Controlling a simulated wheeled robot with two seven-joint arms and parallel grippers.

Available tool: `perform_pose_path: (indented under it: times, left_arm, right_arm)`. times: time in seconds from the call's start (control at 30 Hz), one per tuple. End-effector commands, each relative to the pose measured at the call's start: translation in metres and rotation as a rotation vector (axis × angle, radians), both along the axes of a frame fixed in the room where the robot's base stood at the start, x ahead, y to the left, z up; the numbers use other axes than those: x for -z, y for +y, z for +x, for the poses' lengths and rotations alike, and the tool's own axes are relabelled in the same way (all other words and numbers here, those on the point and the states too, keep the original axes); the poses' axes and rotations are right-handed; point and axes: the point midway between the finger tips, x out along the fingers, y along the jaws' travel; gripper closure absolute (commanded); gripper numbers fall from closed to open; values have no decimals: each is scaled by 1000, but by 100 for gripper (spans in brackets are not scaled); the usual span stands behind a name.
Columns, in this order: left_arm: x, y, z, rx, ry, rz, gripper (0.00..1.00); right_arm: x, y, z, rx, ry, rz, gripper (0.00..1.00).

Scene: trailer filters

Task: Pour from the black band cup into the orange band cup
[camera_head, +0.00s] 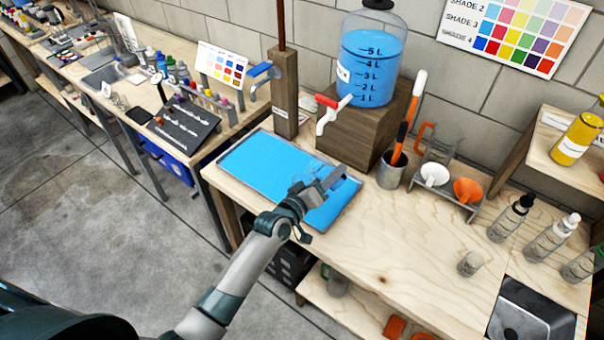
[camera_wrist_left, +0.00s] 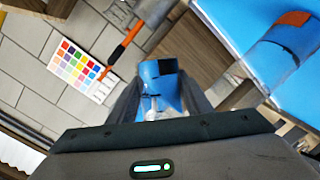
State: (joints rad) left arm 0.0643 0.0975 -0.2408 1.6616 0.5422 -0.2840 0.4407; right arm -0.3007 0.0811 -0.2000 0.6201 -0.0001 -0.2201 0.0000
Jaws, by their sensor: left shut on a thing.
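My left gripper (camera_head: 326,188) is over the blue tray (camera_head: 258,160) on the bench. In the left wrist view it is shut on a clear cup (camera_wrist_left: 160,90) with a black patch and blue showing in or through it, the black band cup. Its tilt is hard to tell. At the right of that view is a clear cup with an orange patch, the orange band cup (camera_wrist_left: 285,48), apart from the held cup, with blue around and through it. In the head view a faint clear shape shows by my gripper; I cannot tell which cup it is. My right gripper is out of view.
A blue-filled dispenser (camera_head: 368,65) with a red-handled tap (camera_head: 330,108) stands on a wooden block (camera_head: 345,140) behind the tray. To the right are a tool holder (camera_head: 392,172), funnels on a rack (camera_head: 450,190), bottles and a small clear cup (camera_head: 470,263). The bench front is clear.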

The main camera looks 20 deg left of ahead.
Motion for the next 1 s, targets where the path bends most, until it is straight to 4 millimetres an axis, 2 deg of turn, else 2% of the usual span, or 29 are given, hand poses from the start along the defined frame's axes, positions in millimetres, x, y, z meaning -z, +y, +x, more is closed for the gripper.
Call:
perform_pose_path:
  times: [0.33, 0.57, 0.9, 1.0]
  left_arm:
    - [0, 0, 0, 0, -1, 0, 84]
    - [1, 1, 0, -1, -1, 40, 84]
    - [10, -1, 0, 0, -4, 229, 84]
    - [14, -8, 0, 1, -5, 306, 84]
  right_arm:
    - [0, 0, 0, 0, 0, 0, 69]
    - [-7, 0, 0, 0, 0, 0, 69]
    - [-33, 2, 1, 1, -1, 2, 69]
    - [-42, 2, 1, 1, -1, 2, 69]
